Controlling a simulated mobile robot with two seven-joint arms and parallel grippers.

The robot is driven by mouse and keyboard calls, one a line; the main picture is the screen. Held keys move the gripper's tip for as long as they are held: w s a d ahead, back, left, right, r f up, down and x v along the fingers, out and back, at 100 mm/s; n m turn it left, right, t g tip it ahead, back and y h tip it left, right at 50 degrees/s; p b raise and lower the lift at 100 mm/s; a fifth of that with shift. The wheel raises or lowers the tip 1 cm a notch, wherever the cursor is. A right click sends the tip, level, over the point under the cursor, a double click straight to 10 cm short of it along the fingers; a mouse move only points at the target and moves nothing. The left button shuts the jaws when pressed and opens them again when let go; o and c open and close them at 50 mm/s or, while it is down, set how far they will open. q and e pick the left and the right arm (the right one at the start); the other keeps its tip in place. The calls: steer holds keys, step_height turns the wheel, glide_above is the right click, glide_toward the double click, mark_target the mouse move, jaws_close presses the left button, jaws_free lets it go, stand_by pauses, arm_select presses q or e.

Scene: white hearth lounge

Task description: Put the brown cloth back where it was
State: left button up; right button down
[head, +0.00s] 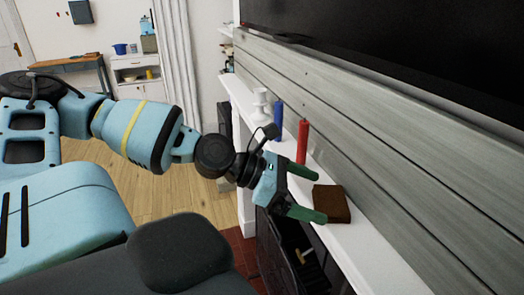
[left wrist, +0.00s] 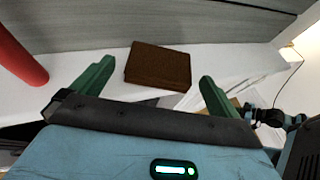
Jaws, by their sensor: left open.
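The brown cloth (head: 331,204) lies as a folded, flat block on the white mantel shelf (head: 375,260). It also shows in the left wrist view (left wrist: 158,66), just beyond and between my fingertips. My left gripper (head: 318,196) is open, with its two green fingers pointing at the cloth. In the left wrist view the gripper (left wrist: 155,80) has a clear gap between the fingers and nothing is held. I cannot tell whether a fingertip touches the cloth. My right gripper is not in view.
A red candle (head: 302,141), a blue candle (head: 278,122) and a white candlestick (head: 260,104) stand farther along the shelf. A grey panelled wall (head: 400,170) rises behind it, with a dark screen (head: 420,50) above. A dark fireplace opening (head: 285,255) lies below the shelf.

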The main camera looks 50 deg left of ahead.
arm_select(q)
steer(key=p+v, duration=0.1)
steer(key=v, duration=0.8)
stand_by(0.8)
steer(key=shift+s, duration=0.1)
